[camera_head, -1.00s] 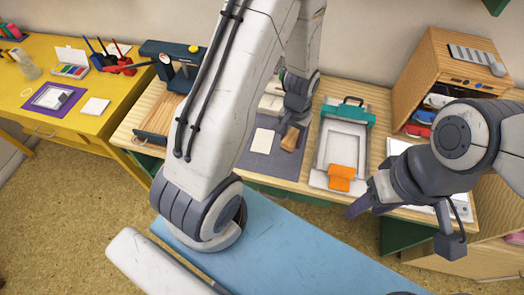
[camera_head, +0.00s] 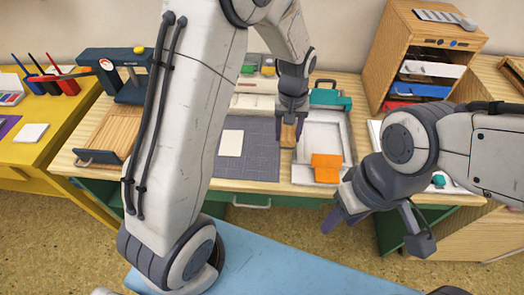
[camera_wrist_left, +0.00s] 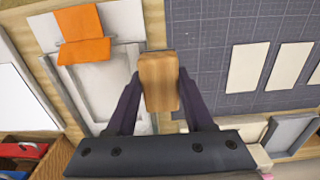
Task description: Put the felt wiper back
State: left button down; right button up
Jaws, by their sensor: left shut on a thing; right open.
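The felt wiper (camera_head: 288,133) appears as a small wooden block; no felt face shows. My left gripper (camera_head: 291,115) is shut on it, over the right edge of the grey gridded mat (camera_head: 262,150), beside the white tray (camera_head: 345,150). In the left wrist view the block (camera_wrist_left: 158,82) sits between the two dark fingers, over the strip between mat and tray. I cannot tell if it touches the surface below. My right gripper (camera_head: 378,235) is open and empty, in front of the bench at the right.
An orange piece (camera_head: 327,168) lies on the tray's front end, and a teal clamp (camera_head: 330,97) is at its back. A pale card (camera_head: 231,143) lies on the mat. A wooden cabinet (camera_head: 400,40) stands at the right, a wooden board (camera_head: 112,135) at the left.

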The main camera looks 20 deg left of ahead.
pick_arm(q)
send_over(262, 155)
notch_tip(262, 155, down, 4)
jog(key=shift+f, duration=2.2)
jog(key=shift+f, duration=0.1)
jog(key=shift+c, duration=1.4)
grip_release()
